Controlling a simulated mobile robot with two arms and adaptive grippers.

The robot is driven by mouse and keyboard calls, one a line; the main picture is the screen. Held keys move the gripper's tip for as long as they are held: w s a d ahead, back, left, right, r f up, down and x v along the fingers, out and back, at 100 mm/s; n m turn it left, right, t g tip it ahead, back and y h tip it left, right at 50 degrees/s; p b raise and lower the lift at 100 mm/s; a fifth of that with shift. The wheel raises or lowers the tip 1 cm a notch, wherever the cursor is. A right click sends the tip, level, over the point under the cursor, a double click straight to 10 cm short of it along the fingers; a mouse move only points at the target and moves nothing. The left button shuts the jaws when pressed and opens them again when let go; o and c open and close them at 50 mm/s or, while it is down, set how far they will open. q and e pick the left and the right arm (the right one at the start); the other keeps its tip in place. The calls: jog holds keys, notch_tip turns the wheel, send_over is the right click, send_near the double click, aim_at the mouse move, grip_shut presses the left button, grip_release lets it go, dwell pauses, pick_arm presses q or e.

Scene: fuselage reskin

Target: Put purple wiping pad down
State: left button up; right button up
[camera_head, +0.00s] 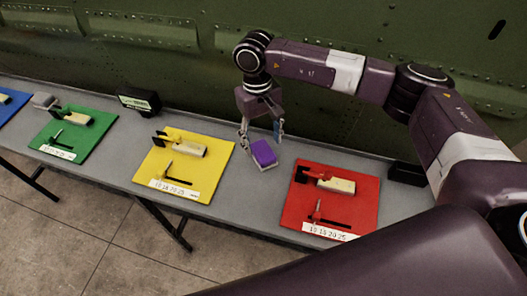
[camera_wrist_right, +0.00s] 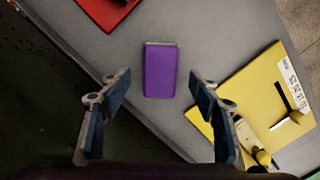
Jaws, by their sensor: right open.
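The purple wiping pad (camera_head: 263,153) lies on the grey table (camera_head: 220,206) between the yellow mat and the red mat. In the right wrist view the pad (camera_wrist_right: 160,70) lies flat, ahead of and between the spread fingers, touching neither. My right gripper (camera_head: 262,132) is open and empty, pointing down just behind and above the pad. Its two blue-padded fingers show wide apart in the right wrist view (camera_wrist_right: 160,85). My left gripper is not in view.
The yellow mat (camera_head: 211,176) and red mat (camera_head: 291,212) carry tools and number strips. A green mat (camera_head: 97,133) and blue mat (camera_head: 8,107) lie farther left. A black box (camera_head: 138,101) stands near the green fuselage wall (camera_head: 190,60). Another dark box (camera_head: 407,173) is right.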

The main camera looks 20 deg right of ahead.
aim_at(261, 147)
notch_tip(261, 147, up, 7)
jog(key=b, duration=0.1)
jog(key=shift+w+a, duration=0.15)
jog(key=shift+w, duration=0.25)
jog(key=shift+r, duration=0.15)
